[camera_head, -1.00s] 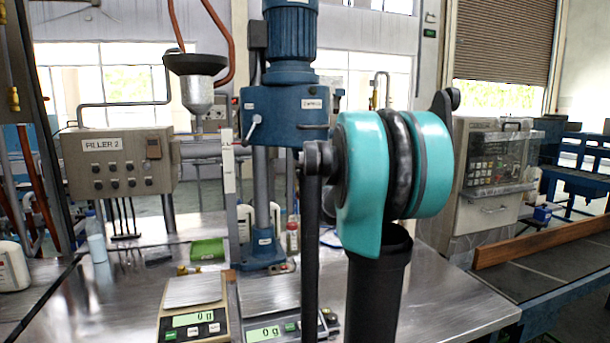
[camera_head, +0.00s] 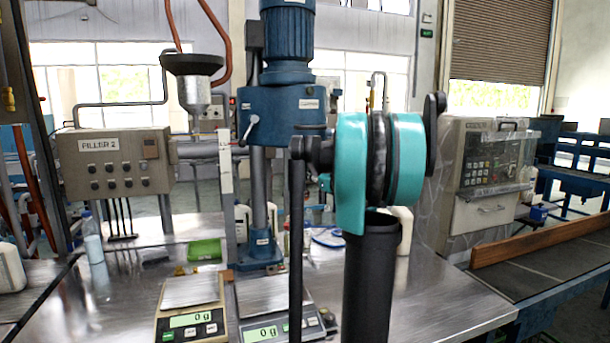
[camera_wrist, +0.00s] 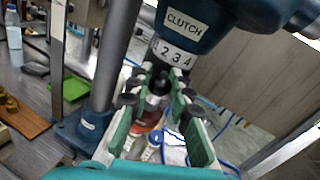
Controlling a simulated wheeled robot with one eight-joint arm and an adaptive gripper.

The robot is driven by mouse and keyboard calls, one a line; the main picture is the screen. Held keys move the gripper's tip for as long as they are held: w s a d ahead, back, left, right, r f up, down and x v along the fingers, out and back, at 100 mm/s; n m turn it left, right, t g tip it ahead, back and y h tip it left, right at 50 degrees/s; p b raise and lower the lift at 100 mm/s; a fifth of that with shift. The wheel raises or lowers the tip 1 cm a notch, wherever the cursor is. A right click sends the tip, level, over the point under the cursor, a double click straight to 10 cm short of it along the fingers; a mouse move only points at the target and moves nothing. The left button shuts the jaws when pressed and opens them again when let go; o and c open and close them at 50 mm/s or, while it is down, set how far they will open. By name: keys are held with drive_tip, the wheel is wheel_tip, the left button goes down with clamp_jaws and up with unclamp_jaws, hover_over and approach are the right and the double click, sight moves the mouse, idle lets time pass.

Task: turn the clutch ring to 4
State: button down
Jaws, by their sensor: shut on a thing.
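The exact contact is too small to see. In the head view, the blue machine head (camera_head: 270,112) stands behind my arm, which hides the ring and most of my gripper.
Two scales reading 0 g, the left (camera_head: 190,312) and right (camera_head: 275,310), stand on the steel table (camera_head: 440,300). The FILLER 2 box (camera_head: 115,163) and funnel (camera_head: 193,80) are at left.

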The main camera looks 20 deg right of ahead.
drive_tip(key=shift+w+d+n+g+y, duration=0.35)
drive_tip(key=shift+d+n+g+y, duration=0.35)
drive_tip(key=shift+n+g+y, duration=0.7)
drive_tip(key=shift+w+d+n+g+y, duration=0.3)
drive_tip(key=shift+d+n+g+y, duration=0.35)
drive_tip(key=shift+n+g+y, duration=0.8)
drive_tip(key=shift+w+d+n+g+y, duration=0.35)
drive_tip(key=shift+d+n+g+y, duration=0.5)
drive_tip(key=shift+y, duration=1)
drive_tip(key=shift+a, duration=0.15)
drive_tip(key=c, duration=1.4)
unclamp_jaws()
drive_tip(key=shift+o, duration=0.2)
drive_tip(key=v, duration=1.2)
